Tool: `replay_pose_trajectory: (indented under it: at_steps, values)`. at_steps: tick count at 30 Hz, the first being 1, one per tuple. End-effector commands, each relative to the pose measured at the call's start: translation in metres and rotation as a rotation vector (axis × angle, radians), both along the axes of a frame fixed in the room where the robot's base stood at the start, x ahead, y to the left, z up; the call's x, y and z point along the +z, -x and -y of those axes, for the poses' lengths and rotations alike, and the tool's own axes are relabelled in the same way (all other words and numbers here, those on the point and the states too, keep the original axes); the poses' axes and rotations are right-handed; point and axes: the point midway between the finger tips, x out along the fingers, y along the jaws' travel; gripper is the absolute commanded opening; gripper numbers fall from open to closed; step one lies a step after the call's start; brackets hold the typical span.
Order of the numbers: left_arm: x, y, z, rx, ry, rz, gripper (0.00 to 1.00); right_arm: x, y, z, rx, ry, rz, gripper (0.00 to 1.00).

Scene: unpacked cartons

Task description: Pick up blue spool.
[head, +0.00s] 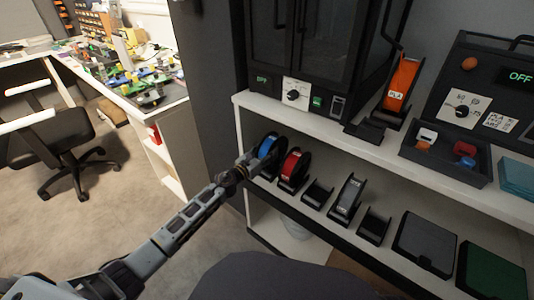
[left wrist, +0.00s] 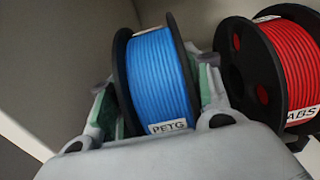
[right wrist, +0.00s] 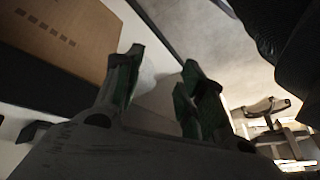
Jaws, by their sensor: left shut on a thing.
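The blue spool (left wrist: 160,75) has black flanges and a label reading PETG. In the head view the blue spool (head: 268,146) is at the left end of the middle shelf. My left gripper (head: 252,160) reaches in from the left and is shut on it. In the left wrist view its green-padded fingers (left wrist: 158,95) stand on both sides of the spool. The spool's lower part is hidden by the gripper. My right gripper (right wrist: 158,85) shows only in the right wrist view, with its fingers apart and nothing between them.
A red spool (left wrist: 285,65) labelled ABS stands close to the right of the blue one; it also shows in the head view (head: 293,166). Empty black holders (head: 318,192), a grey spool (head: 347,198) and flat boxes follow along the shelf (head: 285,208). A cardboard box (right wrist: 65,35) is near my right gripper.

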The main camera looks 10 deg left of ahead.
Motion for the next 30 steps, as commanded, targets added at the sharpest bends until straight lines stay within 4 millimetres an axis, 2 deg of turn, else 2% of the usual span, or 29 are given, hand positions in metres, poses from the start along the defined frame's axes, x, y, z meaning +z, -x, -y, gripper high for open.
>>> replay_pose_trajectory:
  at_steps: [1, 10, 19, 30]
  values:
    - [0.010, -0.001, 0.000, 0.000, 0.000, 0.004, 0.08, 0.010, 0.000, 0.002, 0.001, 0.010, -0.007, 0.40]
    - [0.035, 0.000, 0.000, 0.000, -0.001, 0.005, 0.08, 0.047, 0.007, 0.014, 0.008, 0.069, -0.063, 0.40]
    - [0.059, 0.000, 0.000, -0.001, 0.000, 0.004, 0.08, 0.046, 0.010, 0.022, 0.004, 0.108, -0.116, 0.40]
    - [0.079, -0.001, 0.000, 0.000, 0.000, 0.004, 0.08, 0.022, 0.010, 0.025, 0.001, 0.125, -0.154, 0.40]
